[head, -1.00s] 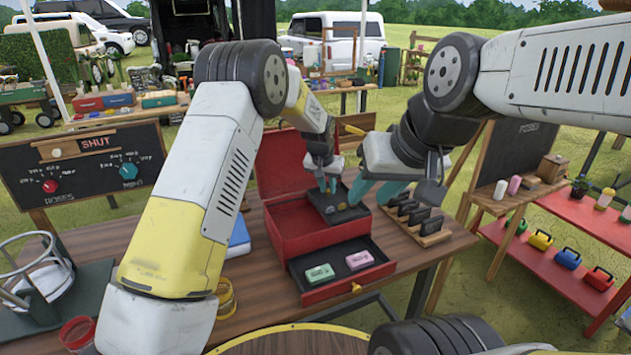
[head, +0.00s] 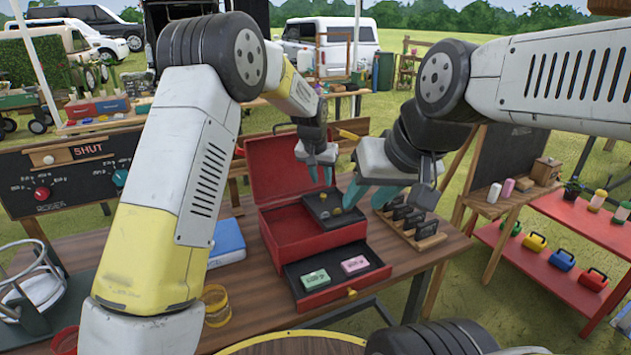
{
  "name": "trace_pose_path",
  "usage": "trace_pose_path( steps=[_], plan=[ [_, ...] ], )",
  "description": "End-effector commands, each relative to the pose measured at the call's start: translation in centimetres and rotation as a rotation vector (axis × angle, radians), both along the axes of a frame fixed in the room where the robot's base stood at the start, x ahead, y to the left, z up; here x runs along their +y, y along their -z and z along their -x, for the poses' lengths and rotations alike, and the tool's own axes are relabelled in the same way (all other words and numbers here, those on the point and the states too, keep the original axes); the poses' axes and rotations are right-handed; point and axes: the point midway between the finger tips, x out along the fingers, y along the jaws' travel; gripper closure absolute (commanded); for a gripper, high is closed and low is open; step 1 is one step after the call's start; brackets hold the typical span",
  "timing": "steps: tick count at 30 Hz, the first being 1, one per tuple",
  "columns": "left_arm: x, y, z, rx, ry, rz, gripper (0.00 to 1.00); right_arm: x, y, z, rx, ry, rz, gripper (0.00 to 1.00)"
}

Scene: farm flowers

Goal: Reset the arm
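My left gripper (head: 320,174) hangs above the black tray (head: 335,209) of the red box (head: 300,233). Its two teal fingers are apart with nothing between them. My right gripper (head: 368,197) is lower, beside the right side of that tray and near the rack of black tags (head: 425,233). Its teal fingers are spread and look empty. The box lid is up, and its front drawer (head: 340,285) is pulled out with a green block (head: 316,279) and a pink block (head: 354,265) in it. Small round things lie in the black tray.
A black SHUT board (head: 70,170) stands at left. Red shelves (head: 565,255) with small toolboxes stand at right.

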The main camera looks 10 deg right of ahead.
Motion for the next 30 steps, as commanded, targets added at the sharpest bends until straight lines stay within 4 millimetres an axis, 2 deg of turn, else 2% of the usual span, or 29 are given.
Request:
trace_pose_path(
  steps=[3,13,16,20,23,27,30],
  plan=[
    [0.1,-0.7,0.3,0.000,0.000,0.000,0.72,0.0,0.0,0.0,0.000,0.000,0.000,0.64],
    [0.3,-1.0,0.4,0.000,-0.001,0.000,0.72,0.0,0.0,0.0,0.000,0.000,0.000,0.64],
    [1.4,-2.3,0.8,-0.003,-0.014,0.009,0.72,0.0,0.0,0.0,0.000,0.000,0.000,0.64],
    [5.0,-6.3,2.7,-0.009,-0.057,0.037,0.72,0.0,0.0,0.0,0.000,0.000,0.000,0.64],
    [8.9,-10.0,5.4,-0.015,-0.102,0.068,0.72,0.0,0.0,0.0,0.000,0.000,0.000,0.64],
    [13.8,-14.2,10.4,-0.025,-0.159,0.104,0.72,0.0,0.0,0.0,0.000,0.000,0.000,0.64],
    [17.0,-16.3,14.5,-0.034,-0.198,0.127,0.72,0.0,0.0,0.0,0.000,0.000,0.000,0.64]
  ],
)
